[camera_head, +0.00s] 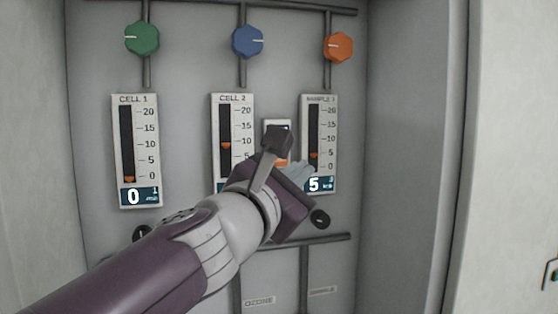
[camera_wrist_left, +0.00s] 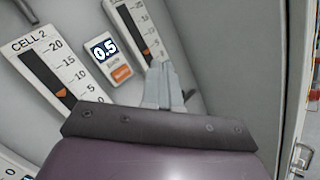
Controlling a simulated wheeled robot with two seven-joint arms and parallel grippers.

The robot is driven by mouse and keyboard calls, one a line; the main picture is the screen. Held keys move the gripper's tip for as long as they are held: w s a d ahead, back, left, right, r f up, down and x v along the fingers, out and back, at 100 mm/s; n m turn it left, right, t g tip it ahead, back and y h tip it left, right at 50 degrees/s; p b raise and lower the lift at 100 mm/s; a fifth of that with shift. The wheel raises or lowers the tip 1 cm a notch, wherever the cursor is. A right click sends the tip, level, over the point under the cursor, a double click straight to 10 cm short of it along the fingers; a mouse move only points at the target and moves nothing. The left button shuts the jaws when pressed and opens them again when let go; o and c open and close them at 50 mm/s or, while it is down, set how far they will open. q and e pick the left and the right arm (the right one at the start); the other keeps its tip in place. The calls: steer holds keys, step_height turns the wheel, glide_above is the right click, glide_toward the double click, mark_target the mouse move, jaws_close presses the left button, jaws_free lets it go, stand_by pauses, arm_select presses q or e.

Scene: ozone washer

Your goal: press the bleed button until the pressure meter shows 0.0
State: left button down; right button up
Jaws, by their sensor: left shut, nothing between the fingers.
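The small white pressure meter (camera_head: 269,126) sits on the grey panel between two tall gauges, mostly covered by my gripper in the head view. In the left wrist view its dark display (camera_wrist_left: 103,49) reads 0.5. The orange bleed button (camera_wrist_left: 121,73) is below the display; an orange sliver of it (camera_head: 282,163) shows in the head view. My left gripper (camera_head: 306,170) is shut and empty. In the left wrist view its fingertips (camera_wrist_left: 159,68) appear to the right of the button. I cannot tell their distance from the panel. My right gripper is not in view.
Tall gauges CELL 1 (camera_head: 118,180), CELL 2 (camera_head: 217,165) and SAMPLE (camera_head: 333,180) flank the work area. Green (camera_head: 142,38), blue (camera_head: 247,41) and orange (camera_head: 338,47) knobs sit above. A horizontal pipe (camera_head: 325,240) and a small black knob (camera_head: 320,219) are below.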

mark_target(280, 165)
arm_select(q)
steer(key=w+a, duration=0.1)
steer(key=w, duration=0.1)
steer(key=w+p, duration=0.1)
steer(key=w, duration=0.2)
steer(key=w+a+p, duration=0.1)
steer(key=w, duration=0.1)
steer(key=shift+w+a, duration=0.3)
steer(key=shift+w, duration=0.3)
stand_by(1.5)
steer(key=shift+w+a, duration=0.15)
steer(key=shift+w, duration=0.25)
steer(key=shift+w+a, duration=0.1)
steer(key=shift+w, duration=0.25)
stand_by(0.7)
steer(key=shift+s+d, duration=0.25)
steer(key=shift+s, duration=0.5)
